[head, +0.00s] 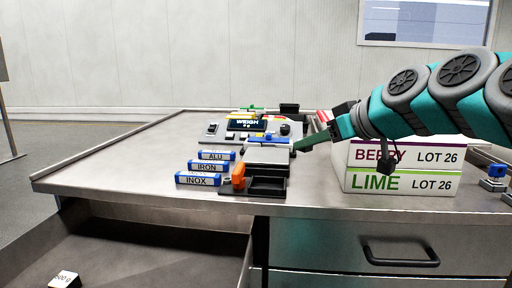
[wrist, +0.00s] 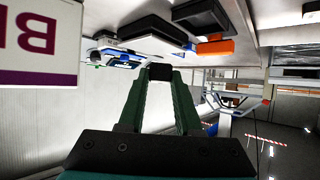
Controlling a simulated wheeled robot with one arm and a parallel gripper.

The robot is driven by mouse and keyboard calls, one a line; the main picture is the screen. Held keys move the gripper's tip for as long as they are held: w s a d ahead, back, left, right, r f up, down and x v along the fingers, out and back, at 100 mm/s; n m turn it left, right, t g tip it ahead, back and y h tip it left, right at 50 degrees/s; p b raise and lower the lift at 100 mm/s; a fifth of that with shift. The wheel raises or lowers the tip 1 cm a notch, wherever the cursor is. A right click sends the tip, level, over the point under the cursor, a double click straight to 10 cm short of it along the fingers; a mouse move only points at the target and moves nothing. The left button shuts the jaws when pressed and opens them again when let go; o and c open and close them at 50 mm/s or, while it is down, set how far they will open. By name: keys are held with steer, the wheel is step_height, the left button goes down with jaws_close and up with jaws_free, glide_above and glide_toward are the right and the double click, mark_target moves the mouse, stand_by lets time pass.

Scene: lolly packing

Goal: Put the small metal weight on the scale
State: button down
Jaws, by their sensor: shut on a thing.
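My gripper (head: 298,147) reaches in from the right, its green fingers low over the table beside the grey block-shaped unit (head: 268,156). In the wrist view, my gripper (wrist: 160,75) is shut on a small dark block (wrist: 160,72) between its fingertips. I cannot tell for sure that this is the metal weight; in the head view it is hidden or too small to make out. The scale, with a lit WEIGH display (head: 246,124), stands behind the grey unit. I cannot tell whether the block touches anything.
Blue-edged ALU, IRON and INOX label blocks (head: 202,167) lie left of the unit. An orange part (head: 238,177) and a black tray (head: 268,187) are in front. BERRY and LIME boxes (head: 400,182) stand under my arm. A white "500 g" cube (head: 65,279) lies at lower left. The table's left is clear.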

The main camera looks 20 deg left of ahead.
steer(key=p, duration=0.2)
glide_above(270, 156)
steer(key=shift+w+f, duration=0.1)
steer(key=shift+f, duration=0.6)
steer(key=shift+w+f, duration=0.1)
steer(key=shift+f, duration=1.65)
steer(key=shift+f, duration=0.1)
steer(key=shift+f+b, duration=0.1)
steer(key=shift+b, duration=0.2)
steer(key=c, duration=0.6)
jaws_free()
steer(key=shift+r, duration=0.2)
steer(key=v, duration=1.2)
steer(key=shift+b, duration=0.35)
